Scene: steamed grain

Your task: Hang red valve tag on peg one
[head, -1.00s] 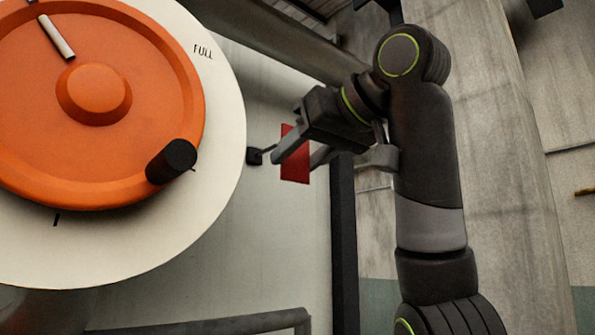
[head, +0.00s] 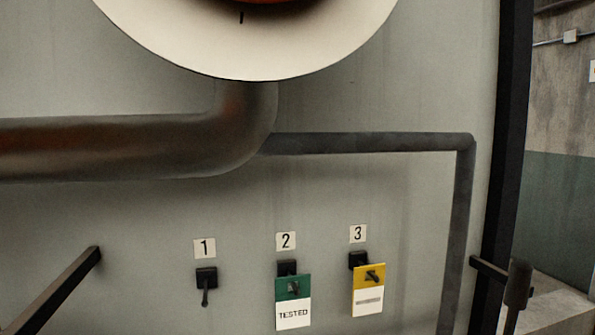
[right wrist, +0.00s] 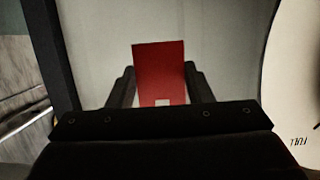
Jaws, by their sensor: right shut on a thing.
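The red valve tag (right wrist: 160,70) stands between the two fingers of my right gripper (right wrist: 160,88) in the right wrist view. The gripper is shut on it, and the tag sticks out beyond the fingertips. In the head view, peg one (head: 206,287) is a black hook on the grey panel below a label "1", and it is bare. Neither the red tag nor either gripper shows in the head view now.
A green and white tag (head: 293,302) marked TESTED hangs on peg two, and a yellow and white tag (head: 369,290) hangs on peg three. A large pipe (head: 150,148) runs above the pegs. A black bar (head: 52,288) juts out at lower left.

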